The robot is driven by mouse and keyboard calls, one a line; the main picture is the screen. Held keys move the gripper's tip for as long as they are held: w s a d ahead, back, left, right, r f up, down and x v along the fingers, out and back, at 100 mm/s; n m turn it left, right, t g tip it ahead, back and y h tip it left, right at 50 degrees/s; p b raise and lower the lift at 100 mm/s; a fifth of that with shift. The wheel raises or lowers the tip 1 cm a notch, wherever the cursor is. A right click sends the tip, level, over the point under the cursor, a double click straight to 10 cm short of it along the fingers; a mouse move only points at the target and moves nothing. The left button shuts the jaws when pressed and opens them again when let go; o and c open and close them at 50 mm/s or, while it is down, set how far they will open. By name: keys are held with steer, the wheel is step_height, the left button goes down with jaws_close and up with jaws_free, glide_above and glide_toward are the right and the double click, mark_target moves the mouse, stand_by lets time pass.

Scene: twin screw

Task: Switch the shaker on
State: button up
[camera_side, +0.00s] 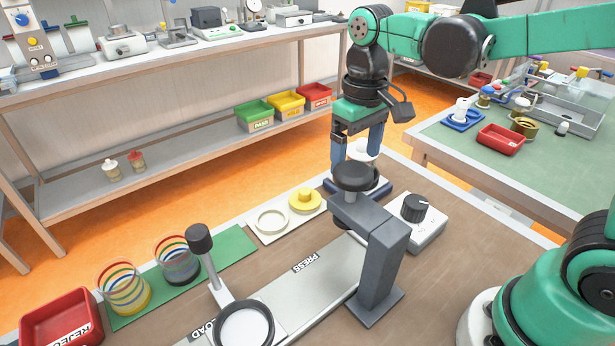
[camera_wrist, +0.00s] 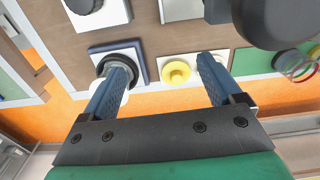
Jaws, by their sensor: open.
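A white box (camera_side: 427,232) with a black dial knob (camera_side: 415,207) stands right of the grey press. It also shows at the top of the wrist view (camera_wrist: 110,14), its knob cut off by the edge. A dark blue base with a pale top (camera_wrist: 143,62) and a black ring (camera_wrist: 124,63) lies nearby; in the side view this base (camera_side: 382,188) is partly hidden behind the press head. No label shows which one is the shaker. My gripper (camera_side: 357,163) is open and empty above the base area, behind the press. In the wrist view (camera_wrist: 166,68) its left finger overlaps the black ring.
The grey press (camera_side: 380,245) with its black head (camera_side: 355,176) stands close in front of my gripper. A yellow knobbed piece (camera_side: 305,200) and a white ring (camera_side: 271,220) lie left. A dark-knobbed lever (camera_side: 200,240), striped cups (camera_side: 124,288) and a red reject bin (camera_side: 58,318) are farther left.

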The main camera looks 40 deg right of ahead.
mark_target(418, 201)
steer(key=s+d+f+n, duration=0.1)
steer(key=s+d, duration=0.1)
steer(key=d, duration=0.1)
steer(key=s+d+f+n, duration=0.1)
steer(key=s+d+f, duration=0.1)
steer(key=d, duration=0.1)
steer(key=s+d+f+n, duration=0.1)
steer(key=s+d+f, duration=0.1)
steer(key=d, duration=0.1)
steer(key=shift+s, duration=0.3)
steer(key=shift+s+d+f, duration=0.15)
steer(key=shift+f, duration=2.65)
steer(key=c, duration=1.3)
